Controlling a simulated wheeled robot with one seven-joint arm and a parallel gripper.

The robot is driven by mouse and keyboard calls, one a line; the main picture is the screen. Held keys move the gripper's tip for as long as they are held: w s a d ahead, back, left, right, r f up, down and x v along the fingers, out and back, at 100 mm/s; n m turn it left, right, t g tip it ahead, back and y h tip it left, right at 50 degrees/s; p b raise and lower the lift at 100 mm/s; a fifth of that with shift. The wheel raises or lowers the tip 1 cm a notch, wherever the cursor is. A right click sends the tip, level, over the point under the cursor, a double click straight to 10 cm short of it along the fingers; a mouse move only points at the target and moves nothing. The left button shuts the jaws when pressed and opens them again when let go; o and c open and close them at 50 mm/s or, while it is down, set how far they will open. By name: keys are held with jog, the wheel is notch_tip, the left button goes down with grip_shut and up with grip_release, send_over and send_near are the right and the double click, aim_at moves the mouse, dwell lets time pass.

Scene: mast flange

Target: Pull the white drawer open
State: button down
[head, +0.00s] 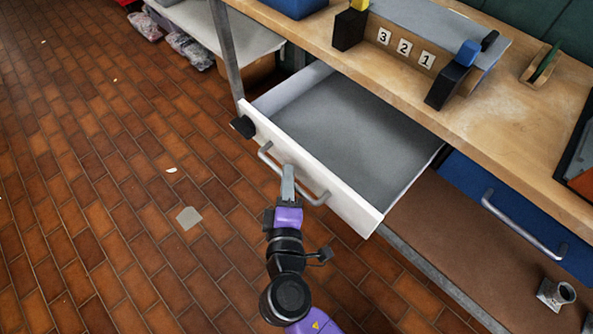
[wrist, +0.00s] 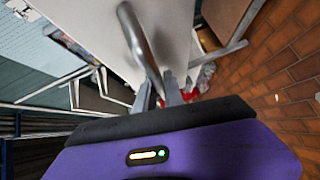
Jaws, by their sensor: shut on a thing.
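The white drawer (head: 310,174) stands well out from under the wooden workbench in the head view. Its grey inside is empty where I can see it. A grey bar handle (head: 315,196) runs along its front. My gripper (head: 288,180) reaches the handle from the front, near its middle, and is shut on it. In the wrist view the handle (wrist: 139,40) runs down between the fingers of my gripper (wrist: 160,95), with the white drawer front (wrist: 95,22) behind it.
The workbench top (head: 497,121) carries number cards (head: 405,48), black blocks and a blue bin (head: 294,6). A blue drawer (head: 464,180) with its own handle is shut at the right. Below it a brown shelf (head: 450,230) juts out. The tiled floor at left is mostly clear.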

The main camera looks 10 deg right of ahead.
jog(key=shift+f, duration=0.1)
jog(key=c, duration=1.5)
grip_release()
jog(key=shift+o, duration=0.2)
jog(key=s+a+r, duration=0.1)
jog(key=s, duration=0.6)
jog(key=shift+s, duration=0.35)
jog(key=shift+a+r, duration=0.1)
